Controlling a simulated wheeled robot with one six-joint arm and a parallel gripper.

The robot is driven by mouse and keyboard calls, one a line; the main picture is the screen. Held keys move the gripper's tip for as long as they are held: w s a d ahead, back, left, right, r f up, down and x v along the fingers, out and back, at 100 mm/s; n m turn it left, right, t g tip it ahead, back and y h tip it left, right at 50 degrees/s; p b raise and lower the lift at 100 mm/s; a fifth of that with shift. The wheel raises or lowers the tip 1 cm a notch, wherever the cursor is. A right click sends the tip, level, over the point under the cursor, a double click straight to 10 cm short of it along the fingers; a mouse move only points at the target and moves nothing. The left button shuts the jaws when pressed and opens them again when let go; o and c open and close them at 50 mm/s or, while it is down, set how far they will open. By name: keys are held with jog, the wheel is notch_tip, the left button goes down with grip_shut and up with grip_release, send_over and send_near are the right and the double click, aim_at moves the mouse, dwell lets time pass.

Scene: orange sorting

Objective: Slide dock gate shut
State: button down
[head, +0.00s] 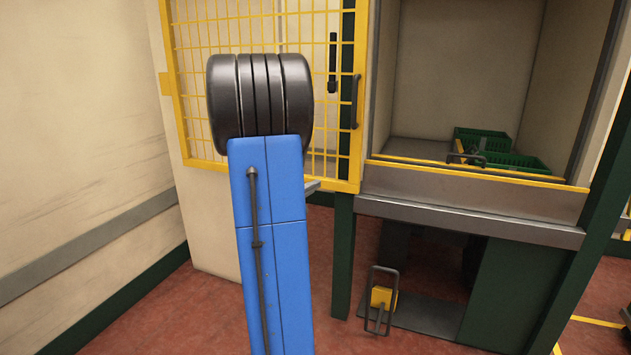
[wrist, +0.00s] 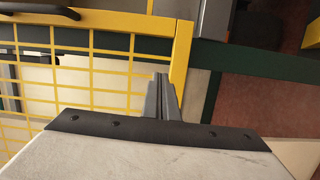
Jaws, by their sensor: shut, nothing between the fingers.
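The dock gate (head: 357,150) is a yellow frame with yellow mesh. In the head view it stands to the left of the dock opening (head: 462,75), which is uncovered. A dark upright handle (head: 355,101) is on the gate's right frame bar. The gate's mesh and frame bar (wrist: 182,48) also fill the upper left of the wrist view. My gripper (wrist: 162,82) is shut and empty, its grey fingers close to that frame bar. I cannot tell whether they touch it. In the head view my blue arm covers part of the gate and most of my gripper.
Green crates (head: 483,138) sit inside the dock bay behind a yellow-edged sill (head: 470,172). A dark green post (head: 343,255) stands below the gate's right edge. A yellow block with a dark loop (head: 381,298) is low under the bay. Red floor (head: 170,315) is open at the left.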

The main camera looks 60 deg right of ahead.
aim_at(347, 175)
jog(key=d, duration=0.3)
jog(key=s+d, duration=0.1)
jog(key=d, duration=0.2)
jog(key=s+d, duration=0.1)
jog(key=d, duration=0.3)
jog(key=shift+s, duration=1.1)
jog(key=shift+s+d, duration=0.1)
jog(key=shift+s, duration=0.75)
jog(key=shift+s, duration=0.1)
